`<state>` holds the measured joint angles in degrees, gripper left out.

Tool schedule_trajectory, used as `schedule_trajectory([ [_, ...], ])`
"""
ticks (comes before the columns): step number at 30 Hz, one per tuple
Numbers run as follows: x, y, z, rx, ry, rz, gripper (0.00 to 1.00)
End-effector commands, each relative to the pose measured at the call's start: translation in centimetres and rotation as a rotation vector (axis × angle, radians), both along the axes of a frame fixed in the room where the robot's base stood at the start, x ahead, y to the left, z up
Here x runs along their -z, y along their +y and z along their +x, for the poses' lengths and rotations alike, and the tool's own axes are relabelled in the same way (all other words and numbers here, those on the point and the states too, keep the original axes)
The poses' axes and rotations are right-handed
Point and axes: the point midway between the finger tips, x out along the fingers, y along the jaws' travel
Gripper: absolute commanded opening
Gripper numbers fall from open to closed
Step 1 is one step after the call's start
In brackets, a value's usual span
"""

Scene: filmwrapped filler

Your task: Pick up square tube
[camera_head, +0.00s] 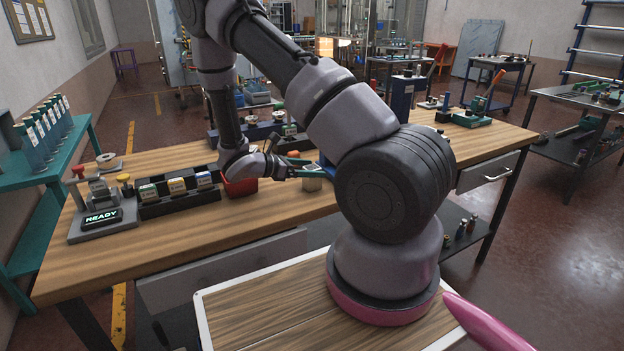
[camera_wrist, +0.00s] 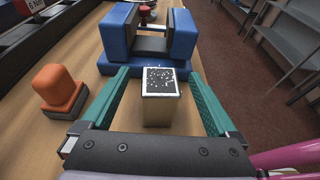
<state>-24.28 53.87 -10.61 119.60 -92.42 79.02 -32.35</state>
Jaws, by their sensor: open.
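The square tube (camera_wrist: 159,110) stands upright on the wooden table in the wrist view, with tan sides, a white rim and a dark, white-speckled top. My gripper (camera_wrist: 160,76) is open, with one green finger on each side of the tube and a visible gap on both sides. The tube is not held. In the head view, the tube (camera_head: 312,184) is a small pale block just beyond my arm, partly hidden. My gripper (camera_head: 305,170) reaches it from the left there, low over the table.
A blue fixture with a dark middle (camera_wrist: 150,45) stands close behind the tube. An orange-topped block (camera_wrist: 60,90) sits to the left of the fingers. In the head view, a red bin (camera_head: 240,187) and a dark rack of small boxes (camera_head: 178,196) stand left; the table's front is clear.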

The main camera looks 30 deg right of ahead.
Motion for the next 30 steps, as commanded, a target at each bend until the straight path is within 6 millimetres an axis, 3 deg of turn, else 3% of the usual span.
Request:
schedule_trajectory([
  [9,0.24,-0.78,0.03,-0.001,0.000,0.000,0.94],
  [10,0.24,-0.77,0.03,-0.001,0.000,0.000,0.90],
  [17,0.23,-0.75,0.04,-0.001,0.000,0.001,0.02],
  [30,-0.54,-0.71,0.08,0.000,-0.003,0.000,0.00],
])
